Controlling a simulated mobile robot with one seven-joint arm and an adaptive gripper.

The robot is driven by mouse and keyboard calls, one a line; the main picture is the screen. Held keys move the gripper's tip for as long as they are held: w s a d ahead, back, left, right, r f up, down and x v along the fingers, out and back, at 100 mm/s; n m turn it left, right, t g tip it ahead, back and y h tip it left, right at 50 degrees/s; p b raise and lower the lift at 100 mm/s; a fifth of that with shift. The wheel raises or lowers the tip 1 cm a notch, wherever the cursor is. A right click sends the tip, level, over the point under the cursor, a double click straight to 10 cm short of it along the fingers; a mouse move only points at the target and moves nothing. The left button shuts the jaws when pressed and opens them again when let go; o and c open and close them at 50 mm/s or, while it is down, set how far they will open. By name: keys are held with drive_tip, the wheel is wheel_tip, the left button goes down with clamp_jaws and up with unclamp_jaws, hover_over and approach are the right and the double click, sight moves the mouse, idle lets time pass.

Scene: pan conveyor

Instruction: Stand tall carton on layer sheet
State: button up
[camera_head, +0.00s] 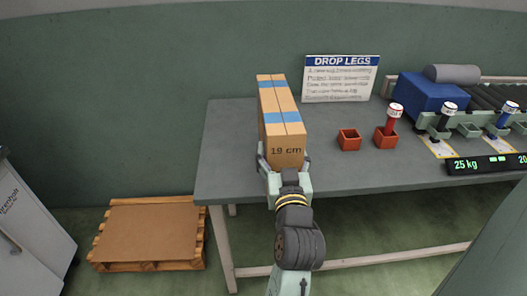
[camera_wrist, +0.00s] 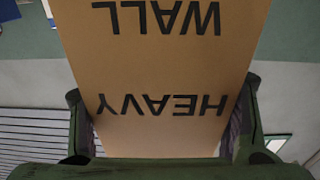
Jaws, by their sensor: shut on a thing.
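The tall carton (camera_head: 283,128) is brown with blue tape bands and "19 cm" on its near end. It is at the front left of the table, long side pointing away from me. My gripper (camera_head: 284,161) is shut on its near end, a finger on each side. In the wrist view the carton (camera_wrist: 160,75) fills the middle between the fingers of my gripper (camera_wrist: 162,125), with "HEAVY" and "WALL" upside down. Whether the carton touches the tabletop is unclear. The brown layer sheet (camera_head: 150,230) lies bare on a wooden pallet (camera_head: 150,266) on the floor, lower left.
The grey table (camera_head: 235,135) holds two red bins (camera_head: 349,139), a "DROP LEGS" sign (camera_head: 341,79), and a conveyor with a blue box (camera_head: 430,97) at the right. A 25 kg display (camera_head: 487,162) is at the front right. A white cabinet (camera_head: 25,225) stands left of the pallet.

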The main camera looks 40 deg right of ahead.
drive_tip(key=b, duration=0.1)
drive_tip(key=w+b, duration=0.1)
drive_tip(key=b, duration=0.1)
drive_tip(key=shift+w+d+f, duration=0.15)
drive_tip(key=shift+f, duration=0.1)
drive_tip(key=w+d+p, duration=0.1)
drive_tip(key=w, duration=0.2)
drive_tip(key=w+p, duration=0.1)
drive_tip(key=w, duration=0.2)
drive_tip(key=w+d+p, duration=0.1)
drive_tip(key=w, duration=0.3)
drive_tip(key=shift+d+p, duration=0.35)
drive_tip(key=shift+w+f, duration=0.1)
drive_tip(key=shift+f, duration=0.1)
drive_tip(key=shift+f+p, duration=0.3)
drive_tip(key=shift+f, duration=1.35)
drive_tip(key=o, duration=1.8)
drive_tip(key=shift+f, duration=0.15)
drive_tip(key=shift+o, duration=0.2)
drive_tip(key=b+v, duration=0.1)
drive_tip(key=v, duration=1.1)
